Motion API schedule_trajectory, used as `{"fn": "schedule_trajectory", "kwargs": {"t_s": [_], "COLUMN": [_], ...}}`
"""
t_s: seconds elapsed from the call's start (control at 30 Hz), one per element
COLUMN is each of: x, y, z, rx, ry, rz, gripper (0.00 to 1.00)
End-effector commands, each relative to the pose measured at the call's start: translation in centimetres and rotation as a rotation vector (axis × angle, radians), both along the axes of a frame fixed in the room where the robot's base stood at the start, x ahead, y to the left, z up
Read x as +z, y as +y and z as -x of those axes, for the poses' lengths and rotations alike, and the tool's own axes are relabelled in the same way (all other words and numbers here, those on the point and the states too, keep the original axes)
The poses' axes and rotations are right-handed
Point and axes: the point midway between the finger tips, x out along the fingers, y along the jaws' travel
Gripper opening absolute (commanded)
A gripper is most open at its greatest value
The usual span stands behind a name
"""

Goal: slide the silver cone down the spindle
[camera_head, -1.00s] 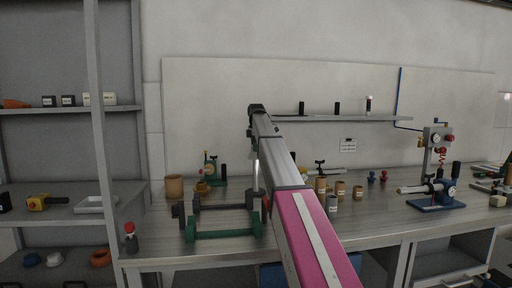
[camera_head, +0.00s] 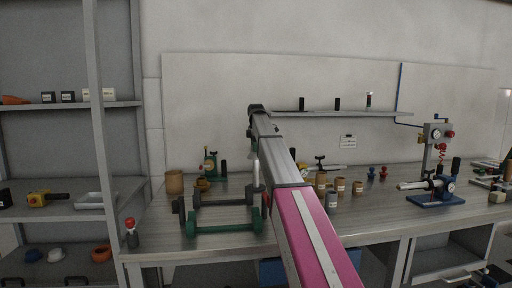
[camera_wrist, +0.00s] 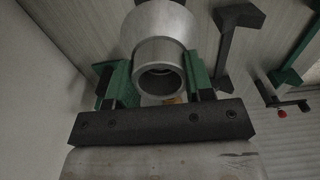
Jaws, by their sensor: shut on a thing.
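My gripper (camera_wrist: 160,88) is shut on the silver cone (camera_wrist: 160,28), with a green finger on each side of its narrow collar. In the wrist view the collar's round open end faces the camera. In the head view my arm reaches over the bench, and the small grey cone shape (camera_head: 252,151) hangs under the arm's far end. A thin pale upright rod, seemingly the spindle (camera_head: 256,174), stands below it, beside the green-and-black stand. I cannot tell whether the cone is around the rod's top or just above it.
The stand with green and dark bars (camera_head: 222,229) is close on the left. A tan cup (camera_head: 174,182) and a green device (camera_head: 210,166) stand behind it. Several small brown jars (camera_head: 340,185) are right of my arm. A blue-based press (camera_head: 436,198) stands farther right.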

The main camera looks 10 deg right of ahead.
Motion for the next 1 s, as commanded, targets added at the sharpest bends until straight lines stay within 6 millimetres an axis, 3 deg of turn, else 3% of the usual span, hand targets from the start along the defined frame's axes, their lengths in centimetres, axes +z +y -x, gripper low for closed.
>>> {"fn": "schedule_trajectory", "kwargs": {"t_s": [1.0], "x": [-2.1], "y": [0.0], "z": [0.0], "rx": [0.0], "ry": [-0.001], "rz": [0.0], "gripper": [0.2]}}
